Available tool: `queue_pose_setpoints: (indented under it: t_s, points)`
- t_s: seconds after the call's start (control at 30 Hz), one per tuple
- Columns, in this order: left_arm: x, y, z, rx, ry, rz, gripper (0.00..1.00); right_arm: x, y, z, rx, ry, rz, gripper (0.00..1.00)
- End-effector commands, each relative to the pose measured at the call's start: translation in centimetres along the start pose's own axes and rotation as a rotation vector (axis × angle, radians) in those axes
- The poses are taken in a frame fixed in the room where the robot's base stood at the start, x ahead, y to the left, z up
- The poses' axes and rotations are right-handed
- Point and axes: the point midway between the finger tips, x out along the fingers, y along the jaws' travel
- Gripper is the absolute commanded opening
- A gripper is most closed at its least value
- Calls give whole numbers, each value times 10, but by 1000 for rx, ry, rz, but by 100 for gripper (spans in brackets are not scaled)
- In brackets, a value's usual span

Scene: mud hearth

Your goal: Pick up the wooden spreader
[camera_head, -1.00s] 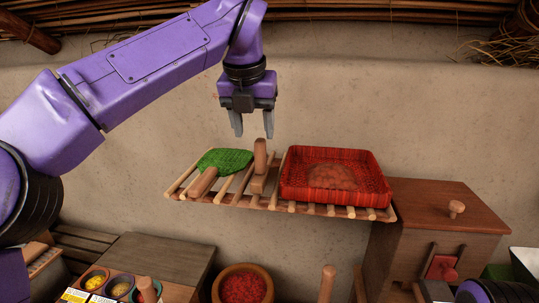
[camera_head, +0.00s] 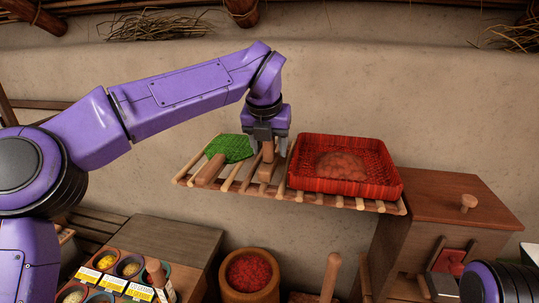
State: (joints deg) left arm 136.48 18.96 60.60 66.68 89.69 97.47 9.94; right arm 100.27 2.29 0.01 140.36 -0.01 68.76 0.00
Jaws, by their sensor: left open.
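The wooden spreader (camera_head: 267,155) stands with its handle upright on the slatted wooden rack (camera_head: 246,190), between a green woven fan and a red tray. My left gripper (camera_head: 268,147) has come down over it from above. Its fingers are open, one on each side of the upright handle, and I cannot tell whether they touch it. The gripper body hides the top of the handle. Only part of my right arm (camera_head: 500,283) shows at the lower right; its gripper is out of view.
The green woven fan (camera_head: 230,147) with a wooden handle lies close left. The red woven tray (camera_head: 345,190) with a reddish-brown mound stands close right. A wooden box (camera_head: 450,195) stands right. Below are a red-filled pot (camera_head: 248,274) and small bowls (camera_head: 130,266).

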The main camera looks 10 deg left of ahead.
Motion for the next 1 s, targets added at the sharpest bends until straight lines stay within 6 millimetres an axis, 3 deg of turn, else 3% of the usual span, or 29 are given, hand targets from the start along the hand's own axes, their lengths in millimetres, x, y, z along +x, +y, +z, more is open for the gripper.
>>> queue_pose_setpoints:
  t_s: [0.07,0.23,0.53,0.67,0.87,1.0]
  points:
    - [0,0,0,-1,-1,0,55,0,0,0,0,0,0,43]
    - [0,0,0,-1,0,0,0,0,0,0,0,0,0,43]
    - [-1,0,0,-1,1,1,0,0,0,0,0,0,0,43]
    - [-10,1,4,-2,-2,1,0,0,0,0,0,0,0,43]
    - [-52,-12,7,1,-6,0,0,6,0,2,0,0,0,43]
    - [-97,-32,0,0,-7,0,0,7,0,3,0,0,0,43]
